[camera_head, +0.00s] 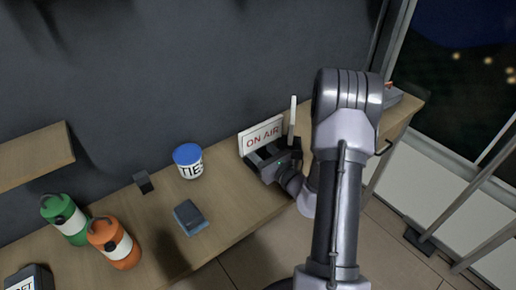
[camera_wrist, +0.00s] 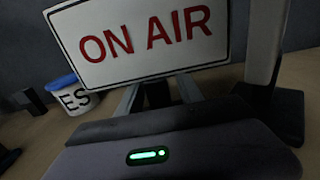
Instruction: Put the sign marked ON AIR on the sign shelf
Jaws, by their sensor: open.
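The white sign with red letters ON AIR (camera_head: 262,135) stands upright on the wooden counter against the dark wall. It fills the upper part of the wrist view (camera_wrist: 140,40), with its lower edge above my gripper body. My gripper (camera_head: 262,154) is open, low in front of the sign's bottom edge. Its dark body hides the sign's foot, and I cannot tell whether the fingers touch the sign. A wooden shelf (camera_head: 30,156) is on the wall at far left and its visible top is bare; no label shows on it.
A thin white upright panel (camera_head: 292,118) on a dark base stands close right of the sign. A blue-lidded tub (camera_head: 188,162), a small dark block (camera_head: 143,182), a blue-grey box (camera_head: 190,217), a green bottle (camera_head: 65,218) and an orange bottle (camera_head: 113,243) stand to the left.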

